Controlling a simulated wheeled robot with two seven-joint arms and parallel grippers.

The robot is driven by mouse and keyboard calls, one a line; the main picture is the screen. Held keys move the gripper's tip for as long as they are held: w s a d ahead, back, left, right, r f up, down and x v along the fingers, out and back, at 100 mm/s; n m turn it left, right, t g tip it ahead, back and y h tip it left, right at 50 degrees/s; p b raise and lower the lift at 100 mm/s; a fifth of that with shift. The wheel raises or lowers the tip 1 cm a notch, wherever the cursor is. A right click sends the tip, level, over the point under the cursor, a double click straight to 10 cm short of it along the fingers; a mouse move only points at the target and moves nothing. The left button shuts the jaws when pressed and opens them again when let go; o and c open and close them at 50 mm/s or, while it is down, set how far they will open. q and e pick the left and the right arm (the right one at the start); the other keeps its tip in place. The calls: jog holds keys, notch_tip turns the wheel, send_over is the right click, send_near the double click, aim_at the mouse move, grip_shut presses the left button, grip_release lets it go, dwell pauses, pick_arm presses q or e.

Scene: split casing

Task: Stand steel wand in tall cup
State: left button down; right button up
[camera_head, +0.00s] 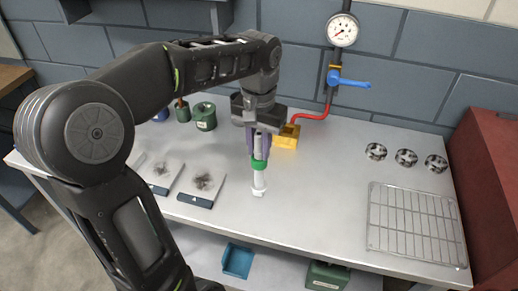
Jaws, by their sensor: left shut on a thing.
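My left gripper (259,128) points down over the middle of the table and is shut on the upper part of an upright, pale steel wand (259,180). The wand has a green band around its middle and a small whitish foot at its lower end. I cannot tell whether the foot touches the tabletop. A purple shape (269,145) shows beside and behind the wand, close under the gripper; it may be the tall cup, but the gripper and wand hide much of it. My right gripper is not in view.
A yellow block (286,137) with a red pipe is behind the gripper. Green containers (204,117) stand back left, and two sooty plates (203,185) lie front left. A wire rack (418,225) and three metal rings (406,158) are at right. The table's centre right is clear.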

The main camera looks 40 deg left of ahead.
pick_arm(q)
jog(key=shift+f, duration=0.6)
jog(key=c, duration=1.3)
grip_release()
jog(key=shift+o, duration=0.2)
